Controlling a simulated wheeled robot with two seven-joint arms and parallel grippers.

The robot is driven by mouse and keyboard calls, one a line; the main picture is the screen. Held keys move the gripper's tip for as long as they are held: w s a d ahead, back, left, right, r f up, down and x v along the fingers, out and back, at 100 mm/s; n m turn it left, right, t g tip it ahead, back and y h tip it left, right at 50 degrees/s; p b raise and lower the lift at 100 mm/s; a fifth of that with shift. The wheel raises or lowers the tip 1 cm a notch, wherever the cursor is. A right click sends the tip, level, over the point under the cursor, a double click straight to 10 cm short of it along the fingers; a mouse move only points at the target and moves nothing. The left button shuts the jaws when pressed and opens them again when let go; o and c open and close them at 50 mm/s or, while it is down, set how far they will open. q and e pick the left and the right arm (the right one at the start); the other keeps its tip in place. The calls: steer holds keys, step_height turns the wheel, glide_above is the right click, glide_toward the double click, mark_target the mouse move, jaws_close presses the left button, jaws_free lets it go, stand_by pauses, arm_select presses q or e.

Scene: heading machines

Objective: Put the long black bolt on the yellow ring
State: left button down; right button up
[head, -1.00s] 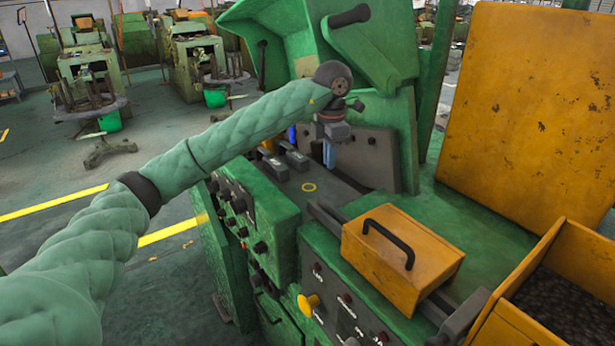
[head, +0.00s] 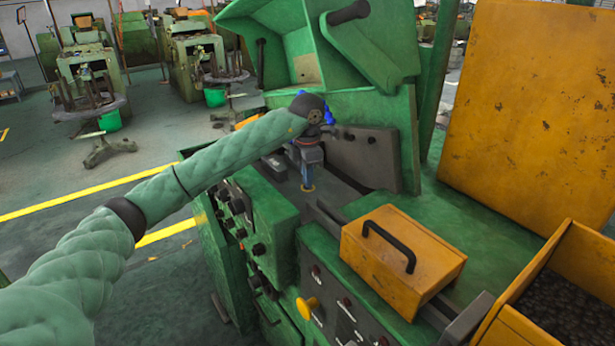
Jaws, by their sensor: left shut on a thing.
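My left gripper (head: 308,183) points down at the dark work surface of the green machine. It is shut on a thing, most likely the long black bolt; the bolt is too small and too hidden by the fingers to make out. The yellow ring (head: 308,189) lies flat on the dark surface. The fingertips are right over the ring and hide part of it. I cannot tell whether the bolt touches the ring. My right gripper is not in the view.
A yellow box with a black handle (head: 402,262) stands to the right of the ring. A yellow bin (head: 500,318) of dark small parts is at the lower right. A grey upright block (head: 370,157) stands behind the ring. Black knobs line the machine's front.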

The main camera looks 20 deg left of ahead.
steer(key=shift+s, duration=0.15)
arm_select(q)
steer(key=shift+d, duration=0.1)
steer(key=c, duration=1.5)
jaws_free()
steer(key=shift+c, duration=0.2)
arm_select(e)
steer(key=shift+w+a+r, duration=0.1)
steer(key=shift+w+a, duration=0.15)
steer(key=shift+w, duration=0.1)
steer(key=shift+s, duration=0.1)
